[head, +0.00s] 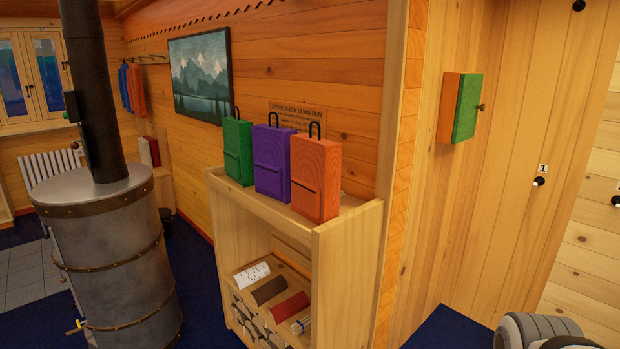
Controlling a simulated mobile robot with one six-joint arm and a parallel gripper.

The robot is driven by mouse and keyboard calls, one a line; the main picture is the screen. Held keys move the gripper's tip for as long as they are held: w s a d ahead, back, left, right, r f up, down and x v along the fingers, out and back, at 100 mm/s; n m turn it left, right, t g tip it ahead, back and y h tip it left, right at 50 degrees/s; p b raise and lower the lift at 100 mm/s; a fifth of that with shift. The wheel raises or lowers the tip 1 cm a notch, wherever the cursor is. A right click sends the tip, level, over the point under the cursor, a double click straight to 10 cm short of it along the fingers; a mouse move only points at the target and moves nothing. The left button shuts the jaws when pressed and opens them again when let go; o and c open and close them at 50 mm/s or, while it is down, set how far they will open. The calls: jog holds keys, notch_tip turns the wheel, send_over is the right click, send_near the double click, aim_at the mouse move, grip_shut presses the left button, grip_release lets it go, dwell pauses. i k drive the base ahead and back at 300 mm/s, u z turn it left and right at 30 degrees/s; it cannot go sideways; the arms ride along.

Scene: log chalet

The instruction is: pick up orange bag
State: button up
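The orange bag (315,179) stands upright on top of a wooden shelf unit (347,222), with a dark loop handle and a dark line across its front. A purple bag (272,163) stands just left of it, and a green bag (238,151) stands left of the purple one. A grey rounded part at the bottom right corner looks like part of my own arm. My gripper's fingers do not show, so I cannot see whether it is open or shut.
A metal stove (115,255) with a black pipe (90,90) stands at left. The shelf holds rolls and logs below. A green-fronted wall box (467,107) hangs at right. Blue floor (205,290) is clear between stove and shelf.

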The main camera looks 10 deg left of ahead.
aim_at(316, 161)
jog(key=u, duration=0.35)
jog(key=i, duration=0.55)
jog(key=u, duration=0.15)
jog(key=k, duration=0.7)
jog(key=u, duration=0.25)
jog(key=i, duration=0.7)
